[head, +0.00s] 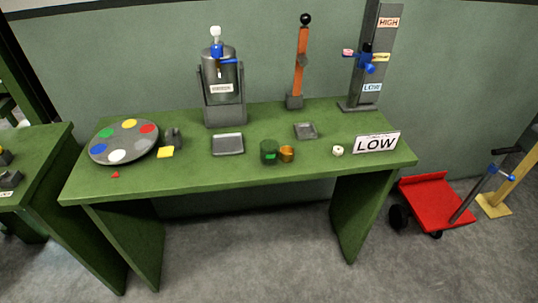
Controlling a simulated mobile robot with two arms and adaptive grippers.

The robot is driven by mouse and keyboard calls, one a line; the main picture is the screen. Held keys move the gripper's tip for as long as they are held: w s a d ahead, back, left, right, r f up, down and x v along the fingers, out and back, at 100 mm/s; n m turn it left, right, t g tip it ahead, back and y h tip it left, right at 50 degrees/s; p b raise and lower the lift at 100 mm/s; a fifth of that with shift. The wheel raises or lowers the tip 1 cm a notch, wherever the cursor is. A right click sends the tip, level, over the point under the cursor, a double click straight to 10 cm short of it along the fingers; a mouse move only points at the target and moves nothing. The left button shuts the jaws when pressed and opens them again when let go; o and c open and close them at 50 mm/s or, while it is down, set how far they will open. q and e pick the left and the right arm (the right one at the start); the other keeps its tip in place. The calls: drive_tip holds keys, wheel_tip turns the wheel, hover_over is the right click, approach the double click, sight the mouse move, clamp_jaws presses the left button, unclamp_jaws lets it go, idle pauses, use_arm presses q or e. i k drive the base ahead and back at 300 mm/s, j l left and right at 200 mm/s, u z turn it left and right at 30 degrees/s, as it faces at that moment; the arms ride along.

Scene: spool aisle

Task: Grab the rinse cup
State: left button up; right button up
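A dark green cup (269,151) with a bright green mark stands near the front middle of the green table (210,176). A smaller amber cup (287,154) stands close at its right; I cannot tell if they touch. No readable label shows which of the two is the rinse cup. Neither of my grippers shows in the head view.
A grey tank (222,82), an orange lever (301,60) and a HIGH/LOW post (372,50) stand at the back. A red cart (437,200) stands on the floor.

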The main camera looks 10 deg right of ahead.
sight(268, 148)
drive_tip(key=i+l+z, duration=0.25)
drive_tip(key=i, duration=0.15)
drive_tip(key=i+l+z, duration=0.1)
drive_tip(key=i+z, duration=0.2)
drive_tip(key=i, duration=0.1)
